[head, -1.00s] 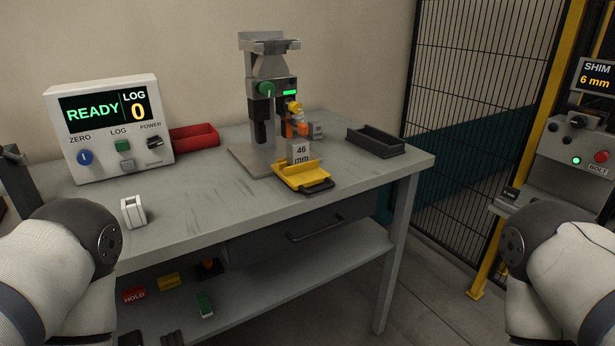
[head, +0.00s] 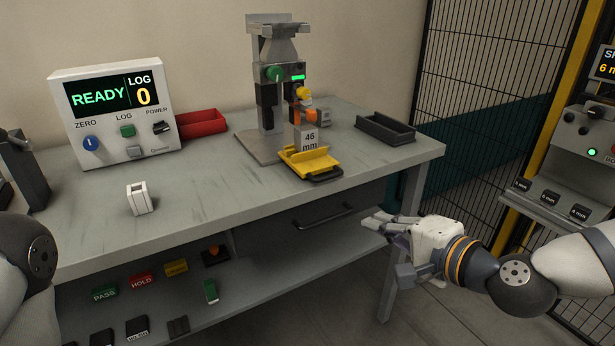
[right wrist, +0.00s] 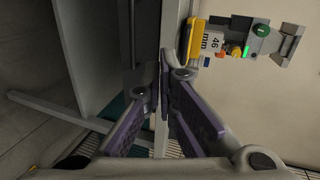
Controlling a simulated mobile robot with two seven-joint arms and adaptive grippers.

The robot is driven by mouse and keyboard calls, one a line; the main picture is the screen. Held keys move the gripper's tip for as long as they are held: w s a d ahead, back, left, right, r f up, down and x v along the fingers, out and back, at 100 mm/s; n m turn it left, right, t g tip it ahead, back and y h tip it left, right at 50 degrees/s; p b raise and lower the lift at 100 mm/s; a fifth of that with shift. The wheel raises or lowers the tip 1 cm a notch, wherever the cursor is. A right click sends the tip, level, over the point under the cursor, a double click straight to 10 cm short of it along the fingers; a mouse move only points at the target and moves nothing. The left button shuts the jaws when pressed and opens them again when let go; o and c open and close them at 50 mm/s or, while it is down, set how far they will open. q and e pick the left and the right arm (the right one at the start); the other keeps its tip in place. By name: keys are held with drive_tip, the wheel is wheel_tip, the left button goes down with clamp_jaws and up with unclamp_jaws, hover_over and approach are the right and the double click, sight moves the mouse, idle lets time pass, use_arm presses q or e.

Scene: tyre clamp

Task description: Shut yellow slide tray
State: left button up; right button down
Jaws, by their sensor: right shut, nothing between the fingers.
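The yellow slide tray (head: 322,160) with a black handle (head: 326,174) sits at the foot of the grey clamp stand (head: 270,115), sticking out toward the bench's front edge. A grey block marked 46 mm (head: 307,138) stands at its back end. In the right wrist view the tray (right wrist: 193,40) is at the top, beyond the fingertips. My right gripper (head: 370,222) is shut and empty, in front of the bench, below and right of the tray, apart from it. Its purple-padded fingers also show in the right wrist view (right wrist: 163,85). My left gripper is out of view.
A black open bin (head: 385,129) stands right of the clamp, a red bin (head: 200,124) behind left. The READY display box (head: 115,115) and a white clip-like piece (head: 139,199) are at left. A drawer handle (head: 323,218) juts below the bench top.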

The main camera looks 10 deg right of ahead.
wheel_tip(320, 180, up, 3)
drive_tip(key=w+d+t, duration=0.1)
drive_tip(key=w, duration=0.1)
drive_tip(key=m+b, duration=0.1)
drive_tip(key=b, duration=0.2)
approach(330, 175)
drive_tip(key=x, duration=0.5)
drive_tip(key=shift+w+a+f, duration=0.1)
drive_tip(key=shift+w+f, duration=0.2)
drive_tip(key=shift+w, duration=0.05)
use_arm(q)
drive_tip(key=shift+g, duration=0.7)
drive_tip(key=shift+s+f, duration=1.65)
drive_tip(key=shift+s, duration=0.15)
use_arm(e)
drive_tip(key=shift+w+a, duration=0.2)
drive_tip(key=shift+w, duration=0.25)
